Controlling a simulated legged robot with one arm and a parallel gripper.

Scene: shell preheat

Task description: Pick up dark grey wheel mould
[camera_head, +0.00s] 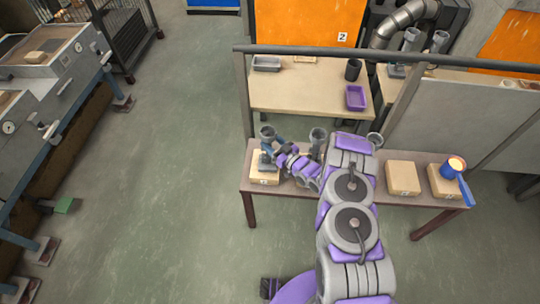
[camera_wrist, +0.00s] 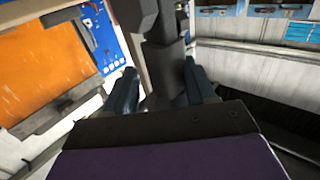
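A dark grey mould with a cup top (camera_head: 267,132) stands on a tan block at the left end of the front table. I take it to be the wheel mould; its lower part is partly hidden. My gripper (camera_head: 277,150) is beside it, reaching in from the right. In the wrist view a dark grey upright stem (camera_wrist: 166,65) stands between the two fingers of my gripper (camera_wrist: 162,88). The right finger is close against the stem, and a gap shows at the left finger. Contact there is unclear.
Other grey cup tops (camera_head: 318,134) show behind my arm. Tan blocks (camera_head: 403,177) and a blue ladle with a glowing bowl (camera_head: 456,165) are at the right.

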